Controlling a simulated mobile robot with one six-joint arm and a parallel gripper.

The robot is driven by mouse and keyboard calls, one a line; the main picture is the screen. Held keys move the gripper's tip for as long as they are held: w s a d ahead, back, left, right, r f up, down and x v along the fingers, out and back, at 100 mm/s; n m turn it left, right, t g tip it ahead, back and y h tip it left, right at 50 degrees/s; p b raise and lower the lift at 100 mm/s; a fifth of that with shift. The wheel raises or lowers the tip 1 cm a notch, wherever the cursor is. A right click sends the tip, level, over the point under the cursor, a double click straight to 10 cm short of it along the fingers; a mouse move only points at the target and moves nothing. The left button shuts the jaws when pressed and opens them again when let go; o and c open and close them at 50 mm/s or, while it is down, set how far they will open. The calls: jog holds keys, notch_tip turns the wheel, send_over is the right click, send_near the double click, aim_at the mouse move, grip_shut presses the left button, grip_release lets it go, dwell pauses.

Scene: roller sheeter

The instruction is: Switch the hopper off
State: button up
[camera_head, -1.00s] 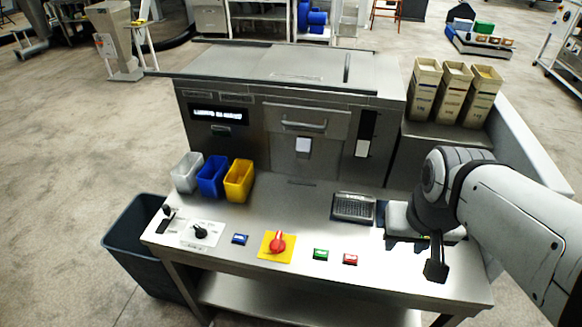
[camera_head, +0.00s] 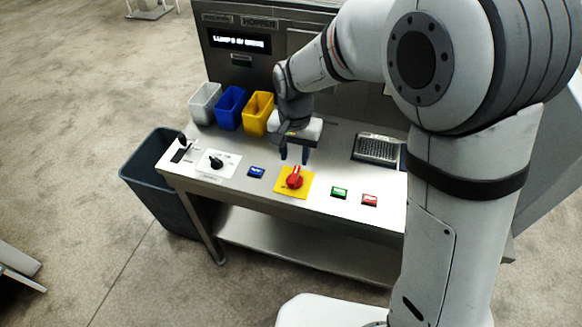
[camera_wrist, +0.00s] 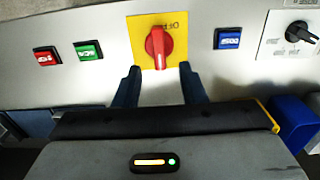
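The red rotary switch (camera_head: 295,178) sits on a yellow plate (camera_head: 283,187) on the steel bench top. In the wrist view the red knob (camera_wrist: 158,47) has its handle pointing roughly up and down, and the plate (camera_wrist: 137,28) carries the letters "OFF" beside the knob's top. The hopper machine (camera_head: 225,62) stands behind, with "HOPPER" lettering and a lit display (camera_head: 240,41). My gripper (camera_head: 294,157) is just behind the red knob, fingers pointing down.
A blue button (camera_head: 256,172), a black selector knob (camera_head: 216,162) and a lever switch (camera_head: 182,150) lie left of the red knob. Green (camera_head: 339,192) and red (camera_head: 369,200) buttons lie right. Yellow (camera_head: 257,113), blue (camera_head: 229,108) and grey (camera_head: 204,103) bins stand close behind.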

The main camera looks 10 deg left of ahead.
aim_at(295, 174)
notch_tip(295, 174, down, 7)
jog(key=shift+d+r, duration=0.1)
jog(key=shift+r, duration=0.05)
jog(key=shift+c, duration=0.6)
